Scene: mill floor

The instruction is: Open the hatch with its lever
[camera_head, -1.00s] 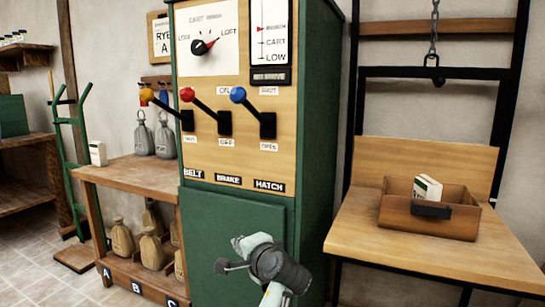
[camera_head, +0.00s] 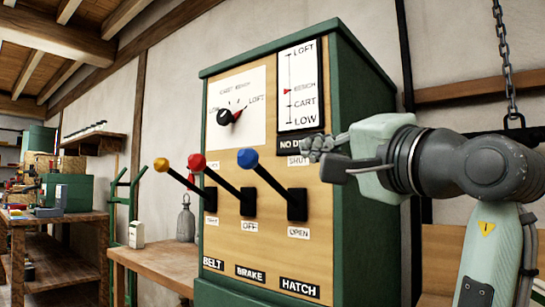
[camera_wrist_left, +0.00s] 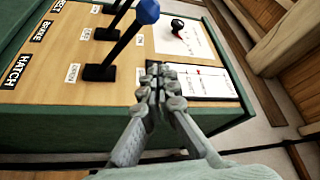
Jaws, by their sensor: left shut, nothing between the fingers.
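The hatch lever is a black rod with a blue knob (camera_head: 247,158), above the HATCH label on the wooden panel (camera_head: 262,236). It angles upward, with SHUT marked above and OPEN below. It also shows in the left wrist view (camera_wrist_left: 147,11). My left gripper (camera_head: 316,157) is shut and empty, right of the blue knob and near the SHUT label. In the left wrist view its closed fingertips (camera_wrist_left: 155,82) are apart from the lever, over the panel's upper part. My right gripper is not in view. The hatch itself is not recognisable here.
A brake lever with a red knob (camera_head: 198,161) and a belt lever with a yellow knob (camera_head: 162,164) stand close to its left. A dial (camera_head: 228,116) and a level gauge (camera_head: 299,87) sit above. A chain (camera_head: 506,60) hangs at the right.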

